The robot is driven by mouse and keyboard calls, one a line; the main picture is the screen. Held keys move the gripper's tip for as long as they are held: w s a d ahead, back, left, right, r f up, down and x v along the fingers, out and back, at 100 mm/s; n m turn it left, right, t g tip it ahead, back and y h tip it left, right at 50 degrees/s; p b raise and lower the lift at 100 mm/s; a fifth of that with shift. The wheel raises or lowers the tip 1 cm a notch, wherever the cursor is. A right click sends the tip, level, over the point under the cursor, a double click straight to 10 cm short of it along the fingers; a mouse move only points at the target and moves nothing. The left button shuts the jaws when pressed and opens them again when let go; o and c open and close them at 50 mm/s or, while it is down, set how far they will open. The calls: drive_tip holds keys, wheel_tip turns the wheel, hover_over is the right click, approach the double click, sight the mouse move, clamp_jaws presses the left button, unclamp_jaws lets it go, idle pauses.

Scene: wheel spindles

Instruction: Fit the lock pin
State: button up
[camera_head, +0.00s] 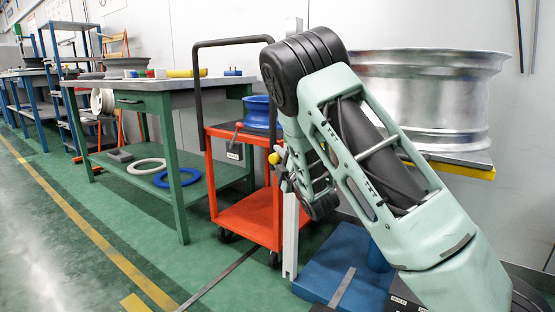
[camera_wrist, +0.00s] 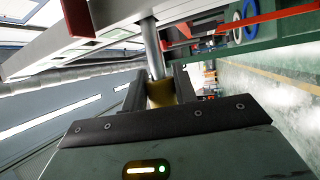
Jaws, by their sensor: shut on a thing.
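The lock pin shows in the wrist view as a silver rod (camera_wrist: 152,48) with a yellow knob (camera_wrist: 161,94). My gripper (camera_wrist: 160,90) is shut on the knob, with a dark finger on each side. The rod points away from the gripper and reaches the edge of a pale grey post (camera_wrist: 115,38). I cannot tell whether its tip is inside a hole or only beside the post. In the head view the yellow knob (camera_head: 274,158) shows at my gripper, in front of the upright post (camera_head: 290,240). The fingers are mostly hidden there by my arm.
A red cart (camera_head: 250,215) with a dark handle and a blue rim stands just behind the post. A large silver wheel rim (camera_head: 430,100) sits on a yellow-edged stand at right. A blue base (camera_head: 345,265) lies below. A green workbench (camera_head: 165,100) is at left, beside open floor.

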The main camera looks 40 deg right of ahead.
drive_tip(key=shift+w+d, duration=0.25)
drive_tip(key=shift+d, duration=0.4)
drive_tip(key=shift+w+d, duration=0.2)
drive_tip(key=shift+d, duration=0.5)
drive_tip(key=shift+w+d, duration=0.25)
drive_tip(key=shift+d, duration=0.4)
drive_tip(key=o, duration=1.1)
drive_tip(key=shift+c, duration=0.2)
